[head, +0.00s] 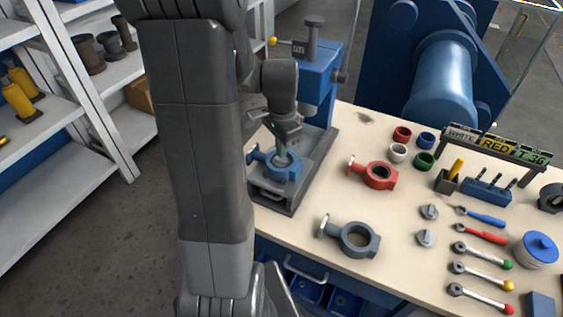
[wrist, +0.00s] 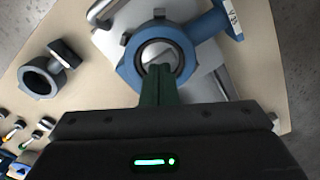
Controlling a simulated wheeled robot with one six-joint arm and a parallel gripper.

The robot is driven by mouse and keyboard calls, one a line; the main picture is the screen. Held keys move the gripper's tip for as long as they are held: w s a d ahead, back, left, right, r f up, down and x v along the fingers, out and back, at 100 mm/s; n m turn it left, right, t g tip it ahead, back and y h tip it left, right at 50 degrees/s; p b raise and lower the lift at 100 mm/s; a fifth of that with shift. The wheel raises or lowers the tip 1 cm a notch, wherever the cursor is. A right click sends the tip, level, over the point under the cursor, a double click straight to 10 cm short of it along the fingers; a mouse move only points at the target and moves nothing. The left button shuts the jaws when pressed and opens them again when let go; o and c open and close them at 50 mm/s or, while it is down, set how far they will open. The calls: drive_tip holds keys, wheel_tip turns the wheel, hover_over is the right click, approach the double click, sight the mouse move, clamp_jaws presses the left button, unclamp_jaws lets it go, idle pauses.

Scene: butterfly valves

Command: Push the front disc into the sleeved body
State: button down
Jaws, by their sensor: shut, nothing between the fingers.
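The blue valve body (head: 287,167) lies in the grey fixture under the blue press. In the wrist view, the blue body (wrist: 126,69) has a dark sleeve (wrist: 144,65) lining its bore. A light grey disc (wrist: 157,49) shows inside that ring; how deep it sits cannot be told. My gripper (head: 282,152) is shut and empty, pointing down at the bore. In the wrist view, its green fingertips (wrist: 157,70) overlap the near side of the ring and hide part of it. Whether they touch the disc cannot be told.
The blue press (head: 318,75) stands behind. A red body (head: 380,175) and a grey body (head: 358,238) lie to the right. Two grey discs (head: 429,211) (head: 425,238), coloured sleeves (head: 424,160) and levers (head: 482,254) lie further right. Bare tabletop separates them.

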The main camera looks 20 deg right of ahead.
drive_tip(key=shift+f+b, duration=0.8)
drive_tip(key=shift+f, duration=0.35)
drive_tip(key=shift+r, duration=0.1)
idle(0.8)
wheel_tip(320, 180, up, 8)
drive_tip(key=p, duration=0.6)
idle(0.5)
wheel_tip(320, 180, down, 8)
drive_tip(key=b, duration=0.6)
drive_tip(key=shift+r, duration=0.1)
wheel_tip(320, 180, up, 8)
drive_tip(key=p, duration=0.7)
wheel_tip(320, 180, down, 9)
drive_tip(key=b, duration=0.7)
drive_tip(key=shift+r, duration=0.15)
wheel_tip(320, 180, up, 8)
drive_tip(key=p, duration=0.6)
drive_tip(key=shift+r, duration=0.25)
